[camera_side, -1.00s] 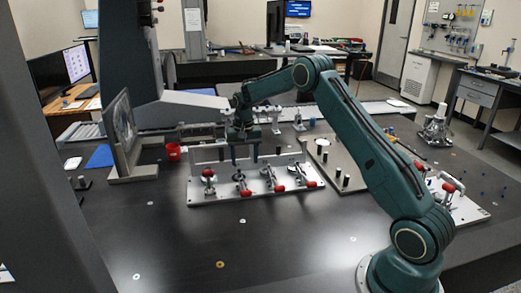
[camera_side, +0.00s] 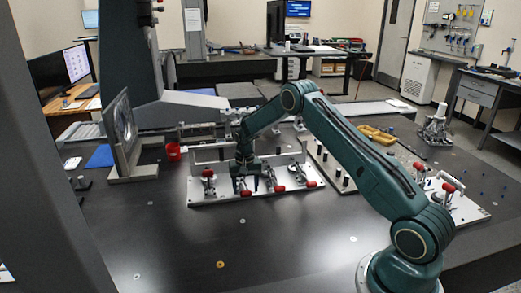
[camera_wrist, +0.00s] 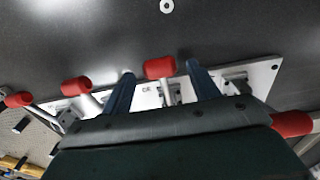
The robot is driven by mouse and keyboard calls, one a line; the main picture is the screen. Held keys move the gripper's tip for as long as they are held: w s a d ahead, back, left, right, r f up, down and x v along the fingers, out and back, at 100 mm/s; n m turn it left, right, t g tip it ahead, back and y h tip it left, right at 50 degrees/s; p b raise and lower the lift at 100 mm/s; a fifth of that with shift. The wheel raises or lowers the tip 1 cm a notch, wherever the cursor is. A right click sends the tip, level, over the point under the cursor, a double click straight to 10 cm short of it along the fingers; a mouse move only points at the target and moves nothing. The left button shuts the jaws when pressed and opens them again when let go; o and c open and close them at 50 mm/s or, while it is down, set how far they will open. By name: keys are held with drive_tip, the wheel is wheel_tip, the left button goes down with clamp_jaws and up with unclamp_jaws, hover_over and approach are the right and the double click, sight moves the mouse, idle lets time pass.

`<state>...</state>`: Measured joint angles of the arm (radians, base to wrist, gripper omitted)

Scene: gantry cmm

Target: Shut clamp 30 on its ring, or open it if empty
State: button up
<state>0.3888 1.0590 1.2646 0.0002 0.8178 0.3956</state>
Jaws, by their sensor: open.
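The white clamp plate (camera_side: 222,196) carries a row of toggle clamps with red-tipped handles. My gripper (camera_side: 245,188) is low over the second clamp from the left, fingers pointing down and apart. In the wrist view, my gripper (camera_wrist: 159,72) has one blue finger on each side of that clamp's red handle (camera_wrist: 158,67), with no clear contact. This handle lies low; its red tip also shows in the side view (camera_side: 245,193). The leftmost clamp's red handle (camera_side: 208,173) stands higher. Labels are too small to read, so I cannot tell which is clamp 30. Rings are hidden or unclear.
Two more red handles (camera_side: 279,189) (camera_side: 311,184) lie to the right on the plate. A pegged plate (camera_side: 325,160) with a yellow part (camera_side: 377,134) stands beyond. A red cup (camera_side: 173,152) and framed panel (camera_side: 122,128) are at left.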

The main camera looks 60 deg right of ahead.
drive_tip(key=shift+f, duration=0.7)
clamp_jaws()
drive_tip(key=shift+w+r, duration=0.1)
drive_tip(key=shift+r, duration=0.05)
drive_tip(key=shift+w+d+r+g+y, duration=0.15)
drive_tip(key=shift+w+r+g+y, duration=0.55)
drive_tip(key=shift+y, duration=0.3)
drive_tip(key=shift+s, duration=0.1)
drive_tip(key=shift+d+r+g, duration=0.2)
drive_tip(key=shift+r+g, duration=0.1)
drive_tip(key=shift+r, duration=0.05)
